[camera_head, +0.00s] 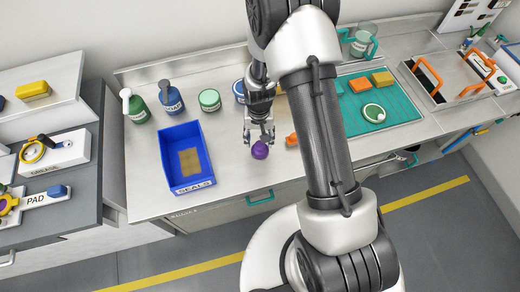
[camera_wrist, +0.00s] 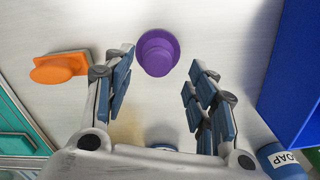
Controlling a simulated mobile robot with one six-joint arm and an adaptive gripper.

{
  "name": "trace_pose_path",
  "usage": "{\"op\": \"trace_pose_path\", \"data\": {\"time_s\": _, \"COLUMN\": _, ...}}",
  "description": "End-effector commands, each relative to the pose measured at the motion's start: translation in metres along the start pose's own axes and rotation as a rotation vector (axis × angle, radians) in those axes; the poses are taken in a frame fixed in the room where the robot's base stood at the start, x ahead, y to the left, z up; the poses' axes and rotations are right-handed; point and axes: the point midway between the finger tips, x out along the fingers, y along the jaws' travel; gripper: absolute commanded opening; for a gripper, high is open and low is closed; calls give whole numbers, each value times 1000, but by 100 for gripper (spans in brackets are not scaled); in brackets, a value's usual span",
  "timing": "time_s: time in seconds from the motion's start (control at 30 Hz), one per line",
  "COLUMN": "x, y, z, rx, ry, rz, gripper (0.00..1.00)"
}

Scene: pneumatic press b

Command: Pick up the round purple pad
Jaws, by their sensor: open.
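The round purple pad (camera_head: 260,150) lies on the steel counter, just right of the blue bin. In the wrist view the pad (camera_wrist: 157,52) has a smaller round knob on top of a wider base. My gripper (camera_head: 259,138) is open and points down, close to the pad. In the wrist view the pad shows between and just beyond the two fingertips (camera_wrist: 162,58), with nothing held. No contact between the fingers and the pad is visible.
A blue bin (camera_head: 171,178) labelled SEALS stands to the left. An orange piece (camera_head: 291,140) lies just right of the pad; it also shows in the wrist view (camera_wrist: 58,69). Several jars, including a green one (camera_head: 209,100), stand behind. A teal mat (camera_head: 405,108) lies further right.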

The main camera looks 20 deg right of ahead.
Motion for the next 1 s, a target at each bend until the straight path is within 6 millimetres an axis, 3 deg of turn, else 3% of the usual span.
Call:
{"op": "trace_pose_path", "data": {"time_s": 0.23, "x": 15, "y": 1, "z": 0, "rx": 0, "ry": -1, "rz": 0, "gripper": 52}}
{"op": "trace_pose_path", "data": {"time_s": 0.53, "x": 56, "y": 4, "z": -1, "rx": 0, "ry": -1, "rz": 0, "gripper": 52}}
{"op": "trace_pose_path", "data": {"time_s": 0.77, "x": 57, "y": 3, "z": -1, "rx": 0, "ry": 1, "rz": 0, "gripper": 52}}
{"op": "trace_pose_path", "data": {"time_s": 1.0, "x": 57, "y": 3, "z": -1, "rx": 0, "ry": 0, "rz": 0, "gripper": 36}}
